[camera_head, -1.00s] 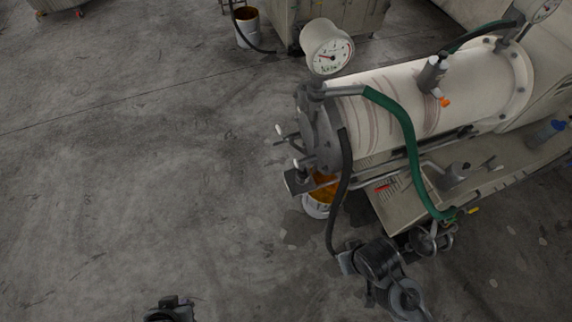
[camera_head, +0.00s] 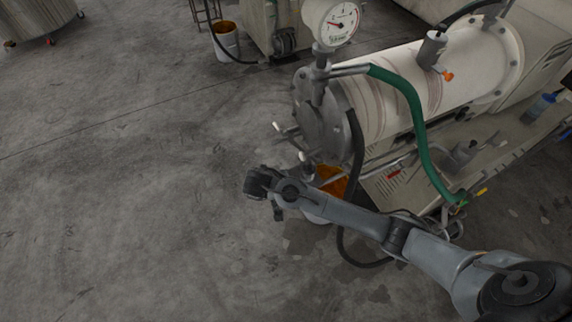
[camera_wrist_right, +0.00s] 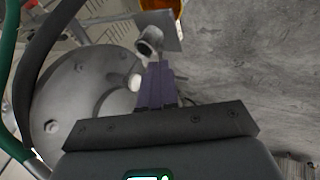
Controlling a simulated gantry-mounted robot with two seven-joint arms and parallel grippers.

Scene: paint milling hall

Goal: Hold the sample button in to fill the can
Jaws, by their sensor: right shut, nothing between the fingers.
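My right gripper (camera_head: 262,183) is in front of the mill's round end flange (camera_head: 318,122), its tips hard to make out in the head view. In the right wrist view its dark fingers (camera_wrist_right: 157,85) are shut and empty. Their tips are close to a grey round fitting (camera_wrist_right: 148,44) on a small metal plate; I cannot tell whether they touch. I cannot tell for sure which part is the sample button. A white container with orange paint (camera_head: 332,181) stands below the flange, partly hidden by my right arm. Its orange also shows in the right wrist view (camera_wrist_right: 160,4). My left gripper is not in view.
A pressure gauge (camera_head: 331,22) stands above the mill drum (camera_head: 395,95). A black hose (camera_head: 357,150) and a green hose (camera_head: 415,125) hang near my right arm. Another paint bucket (camera_head: 226,40) stands at the back. The floor to the left is clear.

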